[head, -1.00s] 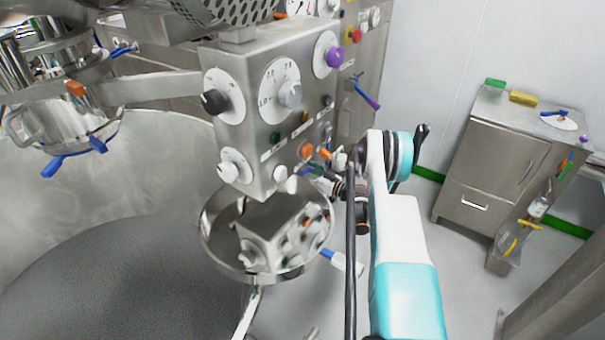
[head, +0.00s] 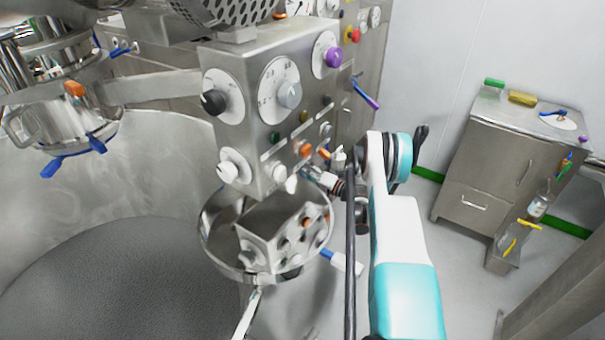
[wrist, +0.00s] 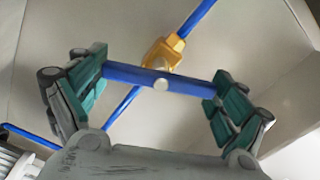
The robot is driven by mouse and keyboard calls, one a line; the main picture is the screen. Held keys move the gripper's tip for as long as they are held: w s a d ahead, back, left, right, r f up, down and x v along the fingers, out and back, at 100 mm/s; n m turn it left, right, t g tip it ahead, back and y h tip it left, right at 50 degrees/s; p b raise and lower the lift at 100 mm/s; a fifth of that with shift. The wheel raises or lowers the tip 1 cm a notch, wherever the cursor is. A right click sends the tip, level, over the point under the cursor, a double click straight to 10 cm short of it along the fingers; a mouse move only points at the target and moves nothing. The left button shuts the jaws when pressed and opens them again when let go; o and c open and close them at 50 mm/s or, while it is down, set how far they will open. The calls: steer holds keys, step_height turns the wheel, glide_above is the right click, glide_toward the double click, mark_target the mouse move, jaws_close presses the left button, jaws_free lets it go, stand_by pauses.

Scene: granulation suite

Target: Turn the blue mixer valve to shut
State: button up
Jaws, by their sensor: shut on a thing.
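In the wrist view a blue valve handle (wrist: 132,76) is a straight bar with a round light pin at its middle. It sits on a yellow-gold valve body (wrist: 165,50) in line with a blue pipe (wrist: 197,17). The handle lies crosswise to the pipe, at a steep slant rather than clearly square. My gripper (wrist: 160,81) has its green-padded fingers at the two ends of the handle and is shut on it. In the head view my wrist reaches beside the control panel; the fingers and the valve are not clearly visible there.
A steel control panel (head: 235,62) with dials and coloured knobs stands close left of my arm. Below it is a round mirror (head: 208,238). A large steel bowl (head: 165,180) fills the left. A steel cabinet (head: 488,165) stands right, with open floor between.

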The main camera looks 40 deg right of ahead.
steer(key=m, duration=0.4)
steer(key=shift+d+m, duration=0.1)
steer(key=shift+m, duration=0.3)
stand_by(0.4)
steer(key=o, duration=0.8)
steer(key=v, duration=1.2)
